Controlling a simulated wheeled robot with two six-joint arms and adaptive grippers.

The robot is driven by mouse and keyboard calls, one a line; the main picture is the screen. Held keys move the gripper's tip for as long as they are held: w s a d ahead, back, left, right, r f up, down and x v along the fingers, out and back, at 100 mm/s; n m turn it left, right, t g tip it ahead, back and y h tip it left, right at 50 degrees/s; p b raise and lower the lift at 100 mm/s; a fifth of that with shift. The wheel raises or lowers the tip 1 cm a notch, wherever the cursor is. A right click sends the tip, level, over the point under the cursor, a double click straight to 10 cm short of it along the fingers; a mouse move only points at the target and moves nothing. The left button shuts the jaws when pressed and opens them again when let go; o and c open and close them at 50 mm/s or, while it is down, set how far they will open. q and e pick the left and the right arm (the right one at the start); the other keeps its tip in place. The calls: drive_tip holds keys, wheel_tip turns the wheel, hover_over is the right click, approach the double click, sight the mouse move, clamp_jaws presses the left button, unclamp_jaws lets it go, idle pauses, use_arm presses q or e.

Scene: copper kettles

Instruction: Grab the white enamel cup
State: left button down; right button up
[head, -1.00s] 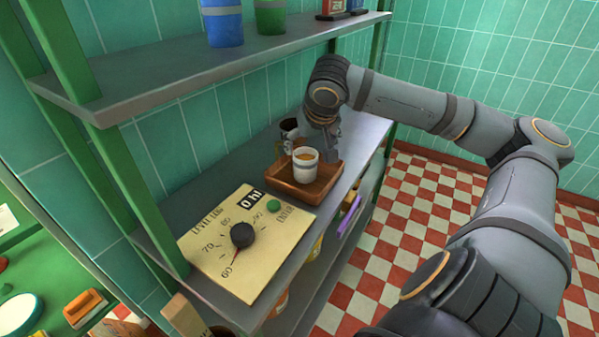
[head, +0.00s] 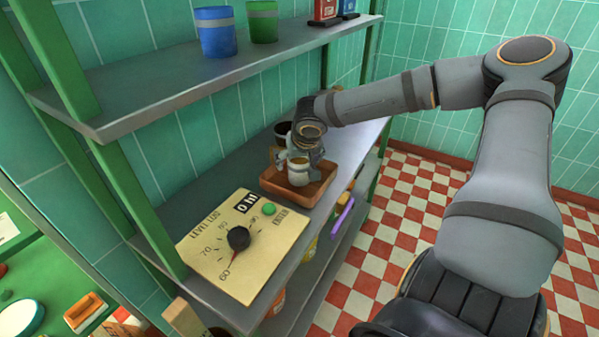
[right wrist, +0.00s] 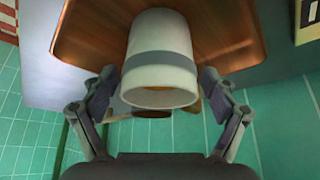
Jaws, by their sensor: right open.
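The white enamel cup (head: 299,171) has a grey band and brown contents. It stands upright on a brown wooden tray (head: 278,187) on the grey middle shelf. My right gripper (head: 304,158) is at the cup, coming from behind it in the head view. In the right wrist view the cup (right wrist: 160,60) lies between the two open fingers of the gripper (right wrist: 160,97). A gap shows between each finger and the cup wall. In the head view the gripper partly hides the cup. My left gripper is not in view.
A dark cup (head: 282,130) stands close behind the gripper. A cream dial panel (head: 215,265) with a black knob lies on the shelf at front left. The upper shelf (head: 190,85) holds a blue cup (head: 215,35) and a green cup (head: 262,22). Checkered floor is clear at right.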

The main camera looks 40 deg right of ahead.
drive_tip(key=shift+x, duration=1.05)
drive_tip(key=shift+c, duration=0.4)
drive_tip(key=c, duration=1.2)
